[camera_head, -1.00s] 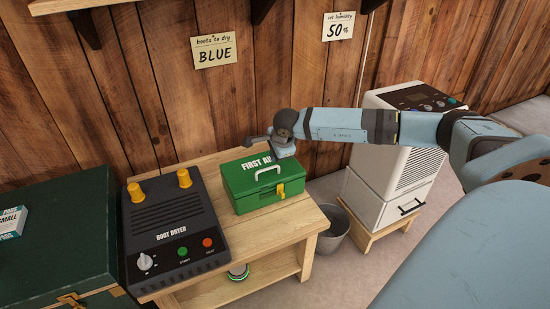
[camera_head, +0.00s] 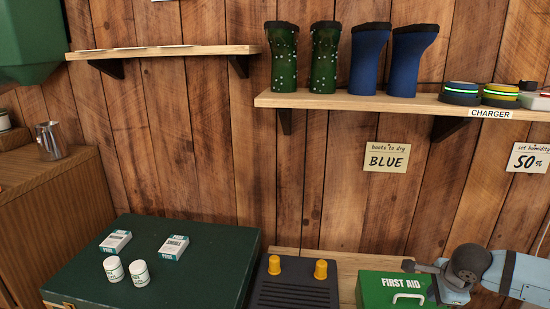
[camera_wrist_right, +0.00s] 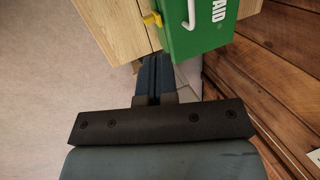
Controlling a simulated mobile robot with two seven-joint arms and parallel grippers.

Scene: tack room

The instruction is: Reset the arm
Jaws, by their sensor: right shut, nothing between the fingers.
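My right gripper (camera_head: 424,267) comes in from the right edge of the head view, above the green first aid box (camera_head: 388,289) on the wooden table. Its fingers are together with nothing between them. In the right wrist view the shut fingers (camera_wrist_right: 153,78) point toward the first aid box (camera_wrist_right: 201,30), its yellow latch and the table edge. The left gripper is not in view.
A boot dryer (camera_head: 290,292) stands left of the box. A green chest (camera_head: 150,262) holds small cartons and white jars. A wall shelf (camera_head: 350,104) carries green boots (camera_head: 325,60), blue boots (camera_head: 368,62) and charger pucks (camera_head: 461,92).

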